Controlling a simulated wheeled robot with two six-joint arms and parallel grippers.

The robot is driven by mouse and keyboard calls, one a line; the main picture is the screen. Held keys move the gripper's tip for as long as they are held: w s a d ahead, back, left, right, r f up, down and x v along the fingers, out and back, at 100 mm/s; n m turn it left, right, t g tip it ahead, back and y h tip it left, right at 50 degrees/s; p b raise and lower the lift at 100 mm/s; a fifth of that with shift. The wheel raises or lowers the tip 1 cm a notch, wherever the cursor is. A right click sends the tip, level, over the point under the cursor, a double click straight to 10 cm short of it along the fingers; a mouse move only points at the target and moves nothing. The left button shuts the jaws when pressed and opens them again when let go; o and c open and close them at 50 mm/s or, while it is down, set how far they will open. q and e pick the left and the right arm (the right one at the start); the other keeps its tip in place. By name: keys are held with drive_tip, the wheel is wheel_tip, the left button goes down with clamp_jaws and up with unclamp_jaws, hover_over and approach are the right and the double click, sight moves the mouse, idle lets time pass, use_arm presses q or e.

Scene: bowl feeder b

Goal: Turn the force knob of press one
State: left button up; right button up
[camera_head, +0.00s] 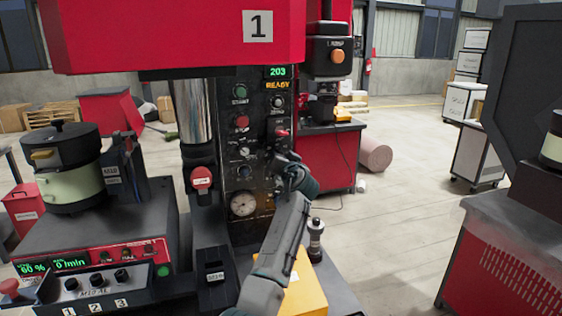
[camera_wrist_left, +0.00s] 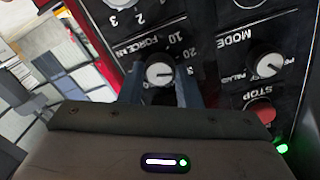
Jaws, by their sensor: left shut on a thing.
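Press one (camera_head: 190,38) is a red machine marked 1, with a black control panel (camera_head: 262,88) below its head. In the head view, my left gripper (camera_head: 280,158) is at the panel's lower right and hides the knob. My right gripper is not in view.
The mode knob (camera_wrist_left: 267,66) and red stop button (camera_wrist_left: 261,111) are close beside the gripper. A pressure gauge (camera_head: 243,204) is low on the panel. A bowl feeder (camera_head: 72,170) is at left. Open floor lies to the right.

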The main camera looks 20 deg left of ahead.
use_arm(q)
drive_tip(key=shift+m, duration=2.4)
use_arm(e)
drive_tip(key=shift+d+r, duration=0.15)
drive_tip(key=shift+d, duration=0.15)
use_arm(q)
drive_tip(key=o, duration=1)
drive_tip(key=shift+d, duration=0.1)
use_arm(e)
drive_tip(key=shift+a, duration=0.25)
